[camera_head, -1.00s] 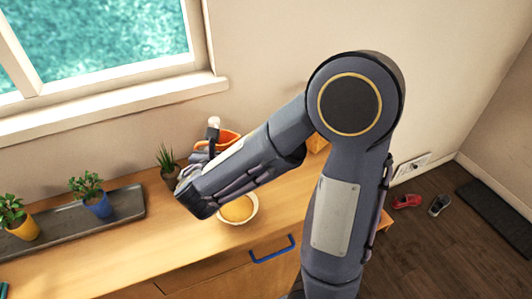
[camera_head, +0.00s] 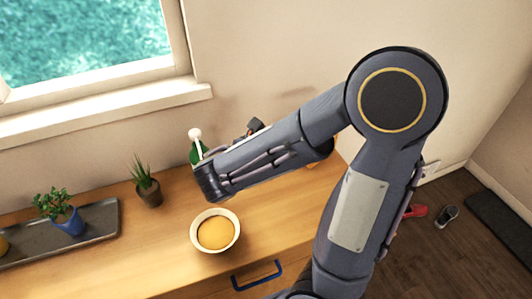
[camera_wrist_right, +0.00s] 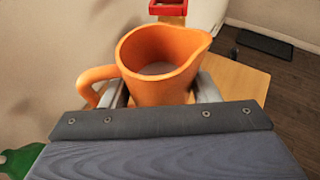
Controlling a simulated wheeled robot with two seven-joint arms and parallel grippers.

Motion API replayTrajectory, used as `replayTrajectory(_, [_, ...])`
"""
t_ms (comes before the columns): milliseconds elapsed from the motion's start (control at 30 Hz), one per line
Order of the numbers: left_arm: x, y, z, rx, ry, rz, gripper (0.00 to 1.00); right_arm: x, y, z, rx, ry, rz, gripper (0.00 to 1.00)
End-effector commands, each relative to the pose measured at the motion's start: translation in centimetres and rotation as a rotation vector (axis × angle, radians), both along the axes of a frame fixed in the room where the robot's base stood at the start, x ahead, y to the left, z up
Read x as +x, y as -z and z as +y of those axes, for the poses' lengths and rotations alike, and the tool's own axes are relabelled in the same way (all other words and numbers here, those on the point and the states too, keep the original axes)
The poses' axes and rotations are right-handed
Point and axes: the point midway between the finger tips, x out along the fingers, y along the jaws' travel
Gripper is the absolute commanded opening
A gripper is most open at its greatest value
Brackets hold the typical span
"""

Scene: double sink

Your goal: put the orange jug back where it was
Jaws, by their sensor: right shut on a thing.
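The orange jug (camera_wrist_right: 165,60) is upright in the right wrist view, open at the top, with its spout to the right and its handle to the left. My right gripper (camera_wrist_right: 160,93) is shut on its body, with a finger on each side. The head view shows my right arm reaching over the counter towards the wall. The arm hides the gripper and most or all of the jug there. I cannot tell whether the jug's base touches the counter. My left gripper is not in view.
A green bottle with a white top (camera_head: 195,151) is partly behind my arm. A red object (camera_wrist_right: 168,8) lies beyond the jug.

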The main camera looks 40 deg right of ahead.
Motion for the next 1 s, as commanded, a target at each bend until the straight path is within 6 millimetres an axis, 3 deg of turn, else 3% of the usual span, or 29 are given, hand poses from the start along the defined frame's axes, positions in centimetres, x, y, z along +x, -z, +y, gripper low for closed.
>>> replayTrajectory(200, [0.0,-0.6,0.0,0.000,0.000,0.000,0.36,5.2,2.4,-2.1,-0.002,0.003,0.004,0.20])
replayTrajectory(400, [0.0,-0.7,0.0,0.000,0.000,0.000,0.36,8.2,6.1,-3.3,-0.002,0.000,0.004,0.20])
replayTrajectory(733, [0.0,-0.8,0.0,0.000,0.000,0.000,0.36,10.3,8.9,-4.1,-0.001,0.000,0.003,0.20])
replayTrajectory(900, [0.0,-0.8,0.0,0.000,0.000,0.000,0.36,10.2,11.2,-4.0,-0.002,-0.002,0.003,0.20])
replayTrajectory(1000, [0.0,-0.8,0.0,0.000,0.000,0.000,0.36,10.2,11.6,-4.0,-0.002,-0.002,-0.001,0.20])
